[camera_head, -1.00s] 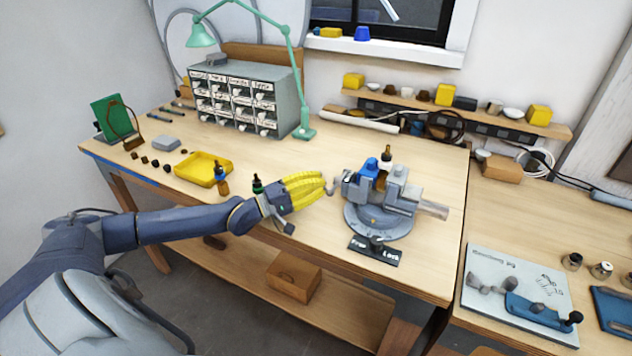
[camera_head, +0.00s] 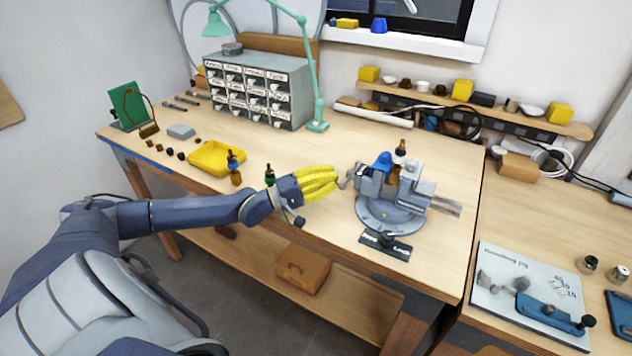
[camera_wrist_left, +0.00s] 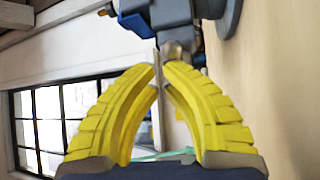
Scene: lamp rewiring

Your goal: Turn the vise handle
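The grey vise (camera_head: 395,200) stands on a round base near the front edge of the wooden bench. Its handle (camera_head: 349,177) is on the left side, facing my left gripper (camera_head: 338,180). In the left wrist view, the yellow fingers (camera_wrist_left: 162,75) bow inward and their tips come together on the thin grey handle bar (camera_wrist_left: 157,90), with the vise screw end (camera_wrist_left: 177,50) just beyond. The tips look closed on the bar. A blue part and a dark-tipped amber bottle (camera_head: 399,150) show at the vise's jaws. My right gripper is not in view.
A dark label plate (camera_head: 386,246) lies in front of the vise. Small dropper bottles (camera_head: 235,172) and a yellow tray (camera_head: 216,157) are left of my gripper. A drawer cabinet (camera_head: 258,92) and green lamp (camera_head: 316,100) stand behind.

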